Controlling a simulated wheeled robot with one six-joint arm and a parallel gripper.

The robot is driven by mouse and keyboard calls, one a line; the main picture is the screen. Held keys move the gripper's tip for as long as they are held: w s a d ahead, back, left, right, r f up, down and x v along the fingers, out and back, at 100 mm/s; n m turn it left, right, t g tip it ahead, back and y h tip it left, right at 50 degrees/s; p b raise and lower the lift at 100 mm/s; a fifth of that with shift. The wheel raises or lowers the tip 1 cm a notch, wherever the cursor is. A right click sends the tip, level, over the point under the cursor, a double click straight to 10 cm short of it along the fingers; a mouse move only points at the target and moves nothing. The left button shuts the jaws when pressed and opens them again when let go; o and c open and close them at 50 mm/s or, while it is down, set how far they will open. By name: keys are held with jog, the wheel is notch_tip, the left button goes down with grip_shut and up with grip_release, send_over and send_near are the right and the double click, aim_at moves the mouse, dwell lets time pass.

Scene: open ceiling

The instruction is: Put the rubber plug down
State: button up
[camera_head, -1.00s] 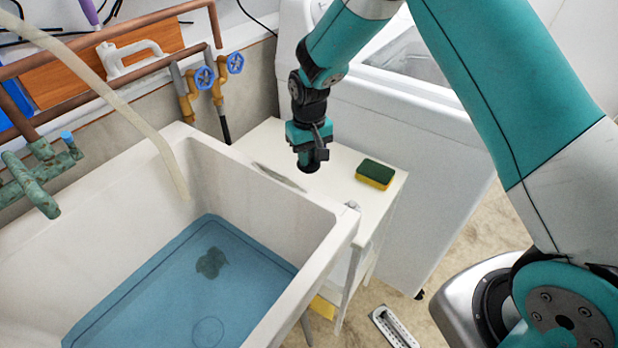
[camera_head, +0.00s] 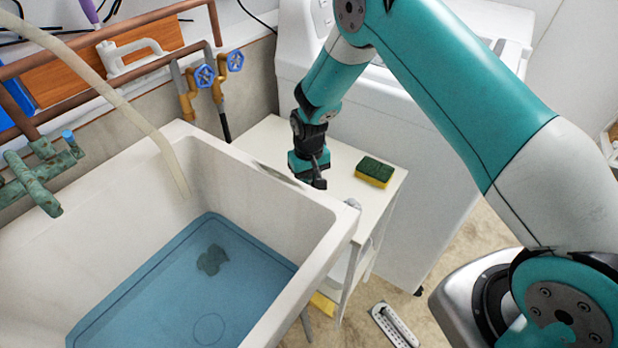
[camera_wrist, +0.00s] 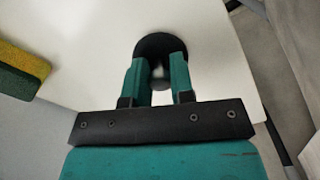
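The rubber plug (camera_wrist: 151,44) is a black round disc in the wrist view, at the tips of my gripper (camera_wrist: 160,70). The two teal fingers stand on either side of its middle, with the disc reaching beyond them. My gripper seems shut on it. In the head view my gripper (camera_head: 312,180) points down low over the white side table (camera_head: 345,155), just behind the sink's near right rim. The plug is hidden there, and I cannot tell for certain whether it touches the tabletop.
A green and yellow sponge (camera_head: 374,172) lies on the table to the right of my gripper. The white sink (camera_head: 335,240) holds blue water with a dark patch (camera_head: 212,260). A white machine (camera_head: 400,180) stands behind the table. Pipes and blue-handled valves (camera_head: 205,75) line the wall.

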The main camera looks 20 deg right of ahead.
jog(key=o, duration=0.4)
jog(key=s+a+r+n+y+b, duration=0.1)
jog(key=s+r, duration=0.2)
jog(key=r, duration=0.7)
jog(key=s+a+r, duration=0.1)
jog(key=s+r, duration=0.1)
jog(key=r, duration=0.8)
jog(key=s+r+n+y, duration=0.1)
jog(key=s+r, duration=0.2)
jog(key=s, duration=0.5)
jog(key=s+a+r+n+y, duration=0.1)
jog(key=s+r, duration=0.3)
jog(key=s, duration=0.5)
jog(key=s+a+r+n+y, duration=0.1)
jog(key=s+r, duration=0.3)
jog(key=s, duration=0.4)
jog(key=shift+s+a+n, duration=0.25)
jog(key=shift+s+n, duration=0.05)
jog(key=shift+n, duration=0.6)
